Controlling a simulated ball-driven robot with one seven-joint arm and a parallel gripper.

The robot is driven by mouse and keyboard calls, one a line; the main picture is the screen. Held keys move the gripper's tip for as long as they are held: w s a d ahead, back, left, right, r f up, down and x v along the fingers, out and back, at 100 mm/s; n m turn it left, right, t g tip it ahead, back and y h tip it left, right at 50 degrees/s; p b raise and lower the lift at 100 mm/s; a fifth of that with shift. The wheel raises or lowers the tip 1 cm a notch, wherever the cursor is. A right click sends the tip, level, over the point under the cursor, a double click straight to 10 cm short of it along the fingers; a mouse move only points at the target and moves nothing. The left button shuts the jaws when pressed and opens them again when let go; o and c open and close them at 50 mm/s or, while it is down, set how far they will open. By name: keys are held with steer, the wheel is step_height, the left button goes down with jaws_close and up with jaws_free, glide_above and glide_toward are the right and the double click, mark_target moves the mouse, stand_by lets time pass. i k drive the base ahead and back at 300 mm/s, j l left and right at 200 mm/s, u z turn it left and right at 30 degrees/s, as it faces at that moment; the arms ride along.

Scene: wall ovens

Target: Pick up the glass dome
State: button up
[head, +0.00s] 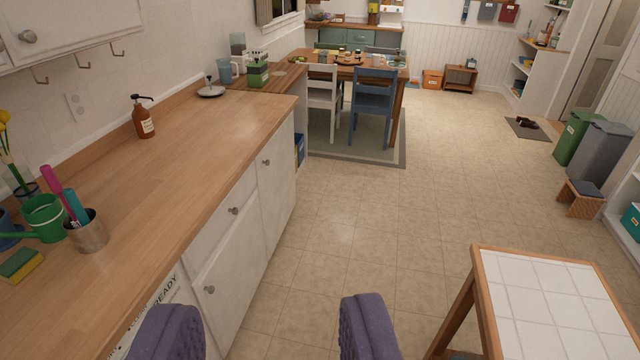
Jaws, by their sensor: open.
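My gripper (268,328) is open, with its two purple fingers wide apart at the bottom of the head view and nothing between them. I cannot clearly make out a glass dome. A low round, pale, lid-like piece with a dark knob (211,91) sits on the far end of the wooden counter (190,150), near the wall. It may be the glass dome, but it is too small to tell. It is far ahead and a little left of my gripper.
A tiled table (550,300) is at lower right. The floor between is clear; chairs stand farther on.

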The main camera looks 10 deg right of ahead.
mark_target(395, 61)
steer(key=i+j+z, duration=0.2)
steer(key=i, duration=0.25)
steer(key=i+z, duration=0.15)
steer(key=i, duration=0.3)
steer(key=i+j+z, duration=0.2)
steer(key=i, duration=1.6)
steer(key=i+z, duration=0.1)
steer(key=i, duration=1.25)
steer(key=i+j, duration=0.1)
steer(key=i, duration=1.25)
steer(key=i+j, duration=0.1)
steer(key=i, duration=1.25)
steer(key=i+l, duration=0.15)
steer(key=i, duration=0.4)
steer(key=i+l, duration=0.2)
steer(key=i, duration=0.35)
steer(key=i+l, duration=0.15)
steer(key=i, duration=0.4)
steer(key=i+l, duration=0.25)
steer(key=i+u, duration=0.05)
steer(key=i, duration=0.05)
